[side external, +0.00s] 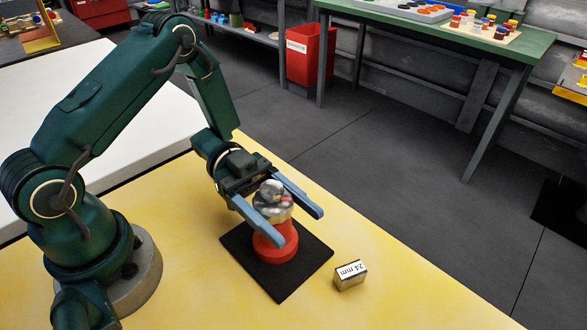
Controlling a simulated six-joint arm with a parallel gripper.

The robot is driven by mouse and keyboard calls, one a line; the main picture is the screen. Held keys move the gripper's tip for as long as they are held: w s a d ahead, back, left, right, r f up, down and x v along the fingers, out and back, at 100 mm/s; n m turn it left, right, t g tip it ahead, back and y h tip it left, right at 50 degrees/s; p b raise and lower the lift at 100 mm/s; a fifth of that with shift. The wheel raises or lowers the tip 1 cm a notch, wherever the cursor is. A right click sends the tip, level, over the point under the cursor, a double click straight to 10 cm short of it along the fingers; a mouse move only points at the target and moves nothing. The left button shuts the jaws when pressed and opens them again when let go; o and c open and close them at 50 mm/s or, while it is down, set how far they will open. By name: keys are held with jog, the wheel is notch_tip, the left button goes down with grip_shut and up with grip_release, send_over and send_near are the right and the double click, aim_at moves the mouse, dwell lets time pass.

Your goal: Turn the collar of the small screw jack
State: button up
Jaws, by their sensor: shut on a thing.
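The small screw jack stands upright on a black mat (309,258) on the yellow table. It has a red base (275,246) and a silvery metal upper part (271,189). My gripper (296,227) reaches in from the upper left with its two blue-grey fingers on either side of the jack. The fingers are shut on the metal collar (285,210) just above the red base. The near finger hides part of the collar and base.
A metal block (350,275) labelled "24 mm" lies on the yellow table (400,299) right of the mat. The table's right edge drops to a grey floor. A red bin (310,55) and a green bench (440,30) stand well beyond.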

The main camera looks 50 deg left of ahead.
jog(key=m+g, duration=0.1)
jog(key=g, duration=0.1)
jog(key=s+m+g+y, duration=0.1)
jog(key=m+g, duration=0.1)
jog(key=g, duration=0.1)
jog(key=shift+m+g, duration=0.3)
jog(key=shift+s+a+m+g+y, duration=0.2)
jog(key=shift+m+g+y, duration=0.45)
jog(key=shift+g, duration=0.4)
jog(key=shift+s+a+m+g+y, duration=0.15)
jog(key=shift+m+g+y, duration=0.3)
jog(key=shift+m+g, duration=0.5)
jog(key=shift+g, duration=0.3)
jog(key=o, duration=1.4)
